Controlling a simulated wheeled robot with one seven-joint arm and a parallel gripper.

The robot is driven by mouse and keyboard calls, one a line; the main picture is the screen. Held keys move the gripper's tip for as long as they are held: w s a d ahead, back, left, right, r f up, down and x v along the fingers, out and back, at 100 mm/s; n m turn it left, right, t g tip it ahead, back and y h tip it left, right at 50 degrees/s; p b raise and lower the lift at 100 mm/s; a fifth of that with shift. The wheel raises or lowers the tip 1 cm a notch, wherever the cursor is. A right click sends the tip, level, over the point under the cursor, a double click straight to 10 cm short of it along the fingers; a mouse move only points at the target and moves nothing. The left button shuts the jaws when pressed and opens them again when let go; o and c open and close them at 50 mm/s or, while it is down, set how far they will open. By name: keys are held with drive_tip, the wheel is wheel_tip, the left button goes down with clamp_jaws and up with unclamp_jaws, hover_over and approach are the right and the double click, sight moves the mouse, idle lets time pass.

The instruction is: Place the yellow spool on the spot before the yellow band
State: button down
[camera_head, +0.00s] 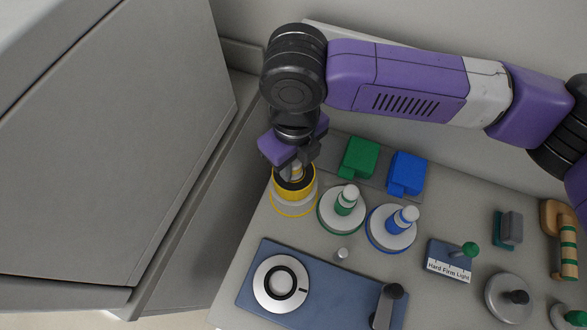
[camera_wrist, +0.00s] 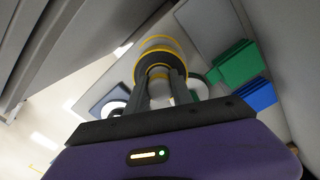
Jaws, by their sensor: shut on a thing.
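The yellow spool (camera_head: 294,190) has a yellow-rimmed base and a paler stem. My gripper (camera_head: 297,168) points down and is shut on its stem. The wrist view shows the yellow spool (camera_wrist: 159,44) beyond the fingers (camera_wrist: 162,88). A pale round spot with a yellow outline (camera_head: 293,211) shows at the spool's front edge; the spool covers its back part. The spool looks upright, but I cannot tell whether it touches the spot or hangs just above it. No separate yellow band is clearly visible; my gripper hides the area behind the spool.
A green spool (camera_head: 346,202) and a blue spool (camera_head: 402,222) stand on round discs to the right. Green (camera_head: 359,157) and blue (camera_head: 406,174) blocks stand behind them. A blue dial panel (camera_head: 251,297) lies in front. The table's left edge is close to the spool.

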drive_tip(key=shift+f, duration=1.9)
drive_tip(key=shift+f, duration=0.1)
drive_tip(key=shift+f, duration=0.15)
drive_tip(key=c, duration=1.1)
unclamp_jaws()
wheel_tip(320, 180, up, 12)
drive_tip(key=shift+s+r, duration=0.1)
drive_tip(key=shift+r, duration=0.15)
